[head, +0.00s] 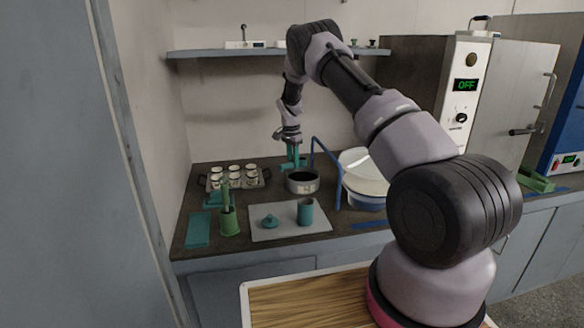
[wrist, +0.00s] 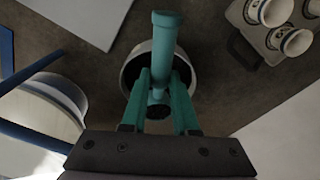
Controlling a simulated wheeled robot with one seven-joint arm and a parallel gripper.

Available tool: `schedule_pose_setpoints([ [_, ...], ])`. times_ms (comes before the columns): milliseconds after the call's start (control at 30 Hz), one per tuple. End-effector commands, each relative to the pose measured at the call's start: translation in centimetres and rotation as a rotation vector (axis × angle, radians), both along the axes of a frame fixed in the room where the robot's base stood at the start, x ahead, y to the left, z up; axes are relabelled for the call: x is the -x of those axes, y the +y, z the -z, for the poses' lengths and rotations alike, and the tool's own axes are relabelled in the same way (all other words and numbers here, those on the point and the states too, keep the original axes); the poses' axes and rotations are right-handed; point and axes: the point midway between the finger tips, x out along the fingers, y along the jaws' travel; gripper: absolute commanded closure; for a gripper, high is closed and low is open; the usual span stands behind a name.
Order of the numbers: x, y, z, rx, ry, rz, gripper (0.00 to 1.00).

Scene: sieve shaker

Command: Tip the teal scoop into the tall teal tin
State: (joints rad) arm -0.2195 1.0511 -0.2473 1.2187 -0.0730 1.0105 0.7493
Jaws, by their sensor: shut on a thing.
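My gripper (head: 292,160) hangs over the counter and is shut on the teal scoop (head: 287,166). In the wrist view the scoop (wrist: 164,40) lies between the two teal fingers (wrist: 160,95), above a round pan with dark contents. What the scoop holds cannot be seen. The tall teal tin (head: 306,212) stands upright on a pale grey mat (head: 288,233), in front of the pan and below and to the right of my gripper in the head view. Its inside is not clear.
The metal pan (head: 302,187) stands under my gripper. A blue frame (head: 338,185) and a white basin (head: 365,187) are to its right. A tray of several mugs (head: 264,177) is left. A small teal lid-like piece (head: 269,222) and a green holder (head: 229,223) stand near the tin.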

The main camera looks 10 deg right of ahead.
Motion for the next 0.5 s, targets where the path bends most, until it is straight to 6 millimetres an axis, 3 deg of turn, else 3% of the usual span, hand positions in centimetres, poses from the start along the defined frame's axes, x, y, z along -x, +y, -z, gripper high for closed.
schedule_pose_setpoints([
  [500, 0.0, 0.1, -5.3, -0.001, -0.002, -0.001, 1.00],
])
